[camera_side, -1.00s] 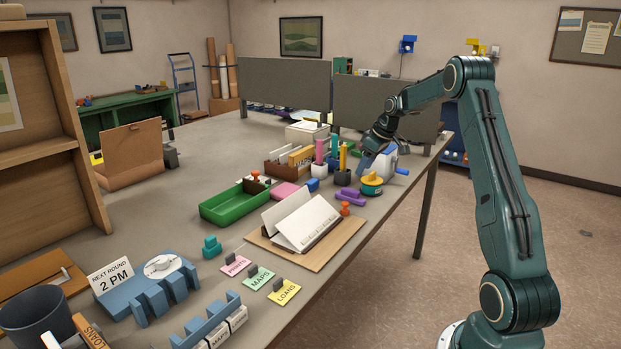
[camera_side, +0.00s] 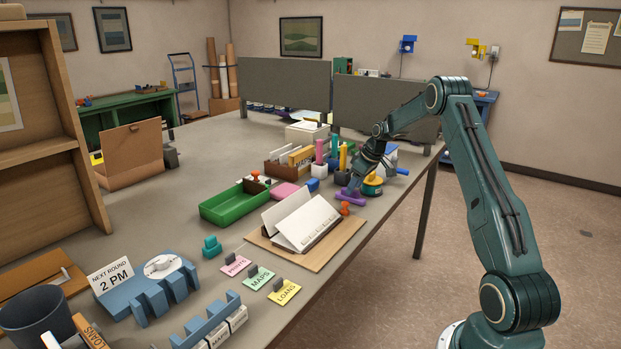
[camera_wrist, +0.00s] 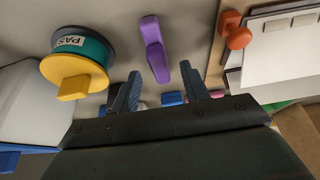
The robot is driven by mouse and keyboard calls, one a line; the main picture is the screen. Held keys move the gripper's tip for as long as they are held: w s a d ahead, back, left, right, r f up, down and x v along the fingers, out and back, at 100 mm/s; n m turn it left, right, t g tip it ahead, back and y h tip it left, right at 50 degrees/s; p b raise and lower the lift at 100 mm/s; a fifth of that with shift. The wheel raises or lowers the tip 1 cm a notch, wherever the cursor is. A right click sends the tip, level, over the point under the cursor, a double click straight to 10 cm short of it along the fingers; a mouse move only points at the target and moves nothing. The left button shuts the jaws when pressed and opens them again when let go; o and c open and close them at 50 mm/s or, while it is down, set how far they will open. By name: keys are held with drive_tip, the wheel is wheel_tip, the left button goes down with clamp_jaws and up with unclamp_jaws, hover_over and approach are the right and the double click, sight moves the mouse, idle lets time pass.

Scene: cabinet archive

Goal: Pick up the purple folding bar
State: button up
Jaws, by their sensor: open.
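The purple folding bar (camera_side: 347,196) lies on the table near its right edge, between the yellow-topped round container and the orange knob. In the wrist view the bar (camera_wrist: 153,50) lies beyond my fingertips, roughly in line with the gap between them. My gripper (camera_side: 355,183) is low over the bar in the side view and partly hides it. In the wrist view my gripper (camera_wrist: 160,76) is open, with two blue-grey fingers apart and nothing held between them. I cannot tell from the side view whether the fingers touch the bar.
A green and yellow round container (camera_wrist: 75,60) stands left of the bar in the wrist view. An orange knob (camera_wrist: 235,32) and a white card stand (camera_wrist: 285,50) are to the right.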

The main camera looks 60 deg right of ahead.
sight(354, 198)
drive_tip(key=shift+x, duration=1.95)
drive_tip(key=shift+s, duration=0.1)
drive_tip(key=shift+c, duration=0.4)
clamp_jaws()
